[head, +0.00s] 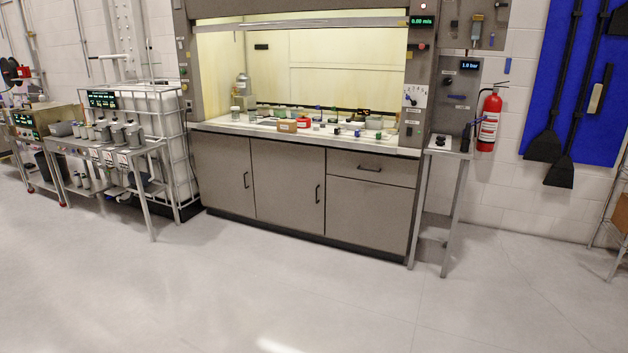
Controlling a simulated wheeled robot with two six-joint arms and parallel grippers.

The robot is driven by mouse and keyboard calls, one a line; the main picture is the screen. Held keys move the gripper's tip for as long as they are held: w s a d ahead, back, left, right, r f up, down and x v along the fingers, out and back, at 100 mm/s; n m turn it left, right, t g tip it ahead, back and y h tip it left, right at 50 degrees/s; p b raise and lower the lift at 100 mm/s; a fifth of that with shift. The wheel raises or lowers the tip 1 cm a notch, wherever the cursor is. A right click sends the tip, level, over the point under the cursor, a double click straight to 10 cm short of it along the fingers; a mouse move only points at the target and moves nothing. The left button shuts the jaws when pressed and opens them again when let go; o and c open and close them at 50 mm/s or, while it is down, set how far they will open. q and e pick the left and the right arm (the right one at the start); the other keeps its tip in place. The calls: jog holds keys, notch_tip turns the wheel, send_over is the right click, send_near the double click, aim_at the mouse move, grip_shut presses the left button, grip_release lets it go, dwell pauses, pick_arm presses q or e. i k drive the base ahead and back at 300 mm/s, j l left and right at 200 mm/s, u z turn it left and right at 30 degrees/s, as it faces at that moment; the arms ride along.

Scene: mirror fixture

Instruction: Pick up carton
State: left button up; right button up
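A small brown box that looks like a carton (287,127) sits on the fume hood worktop (225,126), left of a red item (304,123). It is small and far off, so its markings cannot be read. Neither of my grippers shows in the head view, and nothing is seen touching the box.
Several small bottles and dishes crowd the worktop around the box. Grey cabinets (287,185) stand below it. A metal cart with canisters (110,150) is at the left, a narrow stand (447,150) at the right. The floor (300,290) in front is clear.

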aim_at(285, 126)
jog(key=i+l, duration=0.1)
jog(key=i, duration=1.75)
jog(key=i+l, duration=0.1)
jog(key=i, duration=1.8)
